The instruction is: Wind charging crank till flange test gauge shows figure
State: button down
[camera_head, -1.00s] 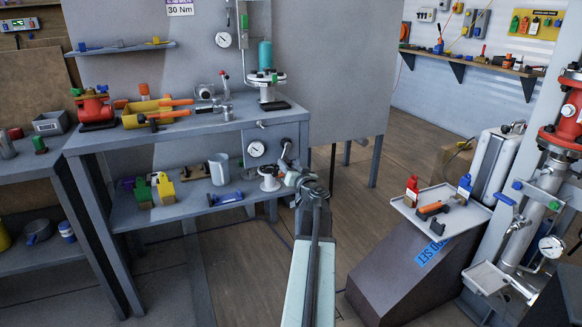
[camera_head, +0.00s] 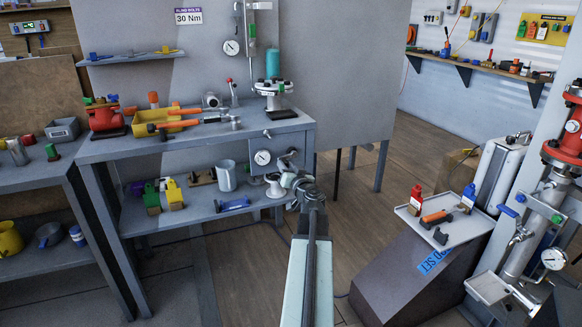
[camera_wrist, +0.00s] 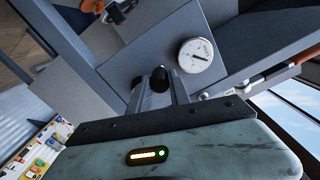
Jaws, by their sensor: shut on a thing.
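My gripper (camera_head: 288,172) reaches to the grey panel at the workbench's right front, below the top. The wrist view shows my gripper (camera_wrist: 160,92) closed around a dark knobbed handle (camera_wrist: 158,78), which I take as the charging crank; the fingers hide most of it. A white round gauge (camera_head: 263,157) is on the panel just left of my gripper in the head view. In the wrist view the gauge (camera_wrist: 196,55) is close beside the fingers; its needle shows, but its figures are too small to read. Another gauge (camera_head: 231,47) hangs above the bench.
A flange assembly (camera_head: 273,88) with a teal cylinder stands on the bench top. A yellow tray (camera_head: 160,120) holds orange-handled tools. A white mug (camera_head: 227,176) and a flanged piece (camera_head: 274,185) are on the lower shelf. A sloped stand (camera_head: 395,275) is at right, with open floor between.

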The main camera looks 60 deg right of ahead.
notch_tip(320, 180, up, 2)
jog(key=shift+r+p, duration=0.1)
jog(key=shift+p, duration=0.4)
jog(key=c, duration=1.2)
grip_release()
jog(key=shift+f, duration=0.2)
jog(key=shift+s+a, duration=0.1)
jog(key=shift+v, duration=2.85)
